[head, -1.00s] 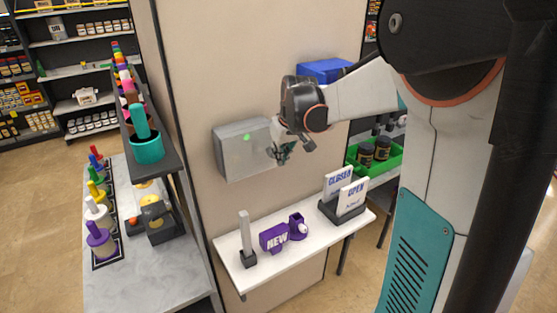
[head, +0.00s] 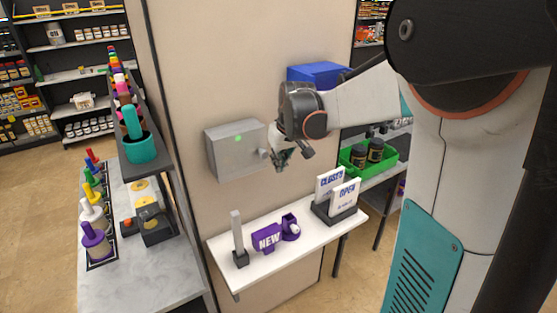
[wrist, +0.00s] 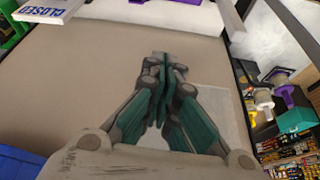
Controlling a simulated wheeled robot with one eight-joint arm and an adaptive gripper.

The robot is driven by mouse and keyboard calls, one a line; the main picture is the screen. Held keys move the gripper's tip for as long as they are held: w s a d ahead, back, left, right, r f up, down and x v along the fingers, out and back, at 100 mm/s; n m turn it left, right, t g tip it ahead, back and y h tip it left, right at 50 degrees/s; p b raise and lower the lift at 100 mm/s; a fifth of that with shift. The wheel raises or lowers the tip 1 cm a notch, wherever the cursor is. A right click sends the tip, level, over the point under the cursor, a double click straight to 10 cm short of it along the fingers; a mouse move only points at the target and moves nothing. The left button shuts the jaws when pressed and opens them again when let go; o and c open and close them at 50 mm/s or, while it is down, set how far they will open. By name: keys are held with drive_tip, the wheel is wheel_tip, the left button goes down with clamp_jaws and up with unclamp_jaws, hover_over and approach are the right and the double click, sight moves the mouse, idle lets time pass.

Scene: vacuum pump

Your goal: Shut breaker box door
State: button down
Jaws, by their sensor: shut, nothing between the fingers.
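The breaker box (head: 228,160) is a grey metal box on the beige wall, with a green light on its front. Its door looks flat against the box, with no gap that I can see. A small grey knob or latch shows at its right side. My gripper (head: 281,162) is just right of the box, at about the latch's height, with its fingers together and empty. In the wrist view my gripper's fingers (wrist: 168,62) meet in front of the wall. A pale grey panel, probably the box (wrist: 215,105), lies to their right. Contact is not visible.
Below the box a white shelf (head: 262,263) holds a purple NEW sign (head: 267,238), a purple holder and the CLOSED and OPEN signs (head: 343,197). A blue bin (head: 318,73) and a green crate (head: 385,168) stand right, behind the wall. A counter with bottles is left.

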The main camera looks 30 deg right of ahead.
drive_tip(key=v, duration=0.9)
drive_tip(key=shift+r, duration=0.45)
drive_tip(key=s+a+f+n+b, duration=0.2)
drive_tip(key=s+a+f+b, duration=0.25)
drive_tip(key=a, duration=0.25)
drive_tip(key=s+a+f+n+b, duration=0.2)
drive_tip(key=s+a+f+b, duration=0.2)
drive_tip(key=a+f, duration=0.25)
drive_tip(key=s+a+f+m+t+b, duration=0.1)
drive_tip(key=s+a+f+b, duration=0.1)
drive_tip(key=s+f+b, duration=0.3)
drive_tip(key=s+a+f+m+t+b, duration=0.1)
drive_tip(key=s+a+f+b, duration=0.2)
drive_tip(key=s+f+b, duration=0.3)
wheel_tip(320, 180, down, 6)
drive_tip(key=shift+r+m+t+b, duration=0.15)
drive_tip(key=shift+m+t+b, duration=0.2)
drive_tip(key=shift+b, duration=0.25)
